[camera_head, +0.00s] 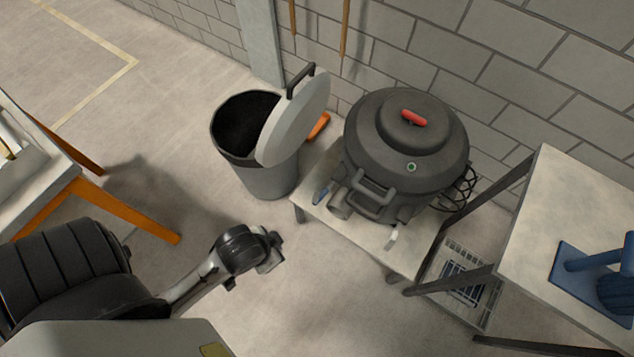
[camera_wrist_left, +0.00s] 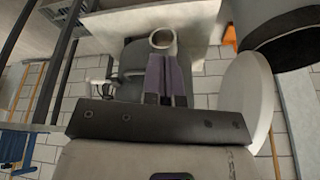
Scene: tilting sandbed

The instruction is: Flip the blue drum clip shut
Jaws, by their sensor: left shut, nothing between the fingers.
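The dark grey drum (camera_head: 377,152) with a red-handled lid stands on a pale low table against the wall. A small blue clip (camera_head: 321,194) sticks out at the drum's lower left, beside its round spout (camera_head: 341,204); its exact position is too small to tell. A similar white clip (camera_head: 392,238) is at the drum's front right. My left gripper (camera_head: 272,252) is in front of and left of the table, apart from both clips. Its fingers (camera_wrist_left: 168,80) are shut and empty in the left wrist view, where the spout (camera_wrist_left: 163,40) shows beyond them and the blue clip cannot be made out. My right gripper is not in view.
A grey bin (camera_head: 268,181) with its pale lid (camera_head: 297,119) tilted open stands left of the drum. A bench (camera_head: 560,205) with a blue vise (camera_head: 590,275) is at right. An orange-legged table (camera_head: 88,194) is at left. Open floor lies between.

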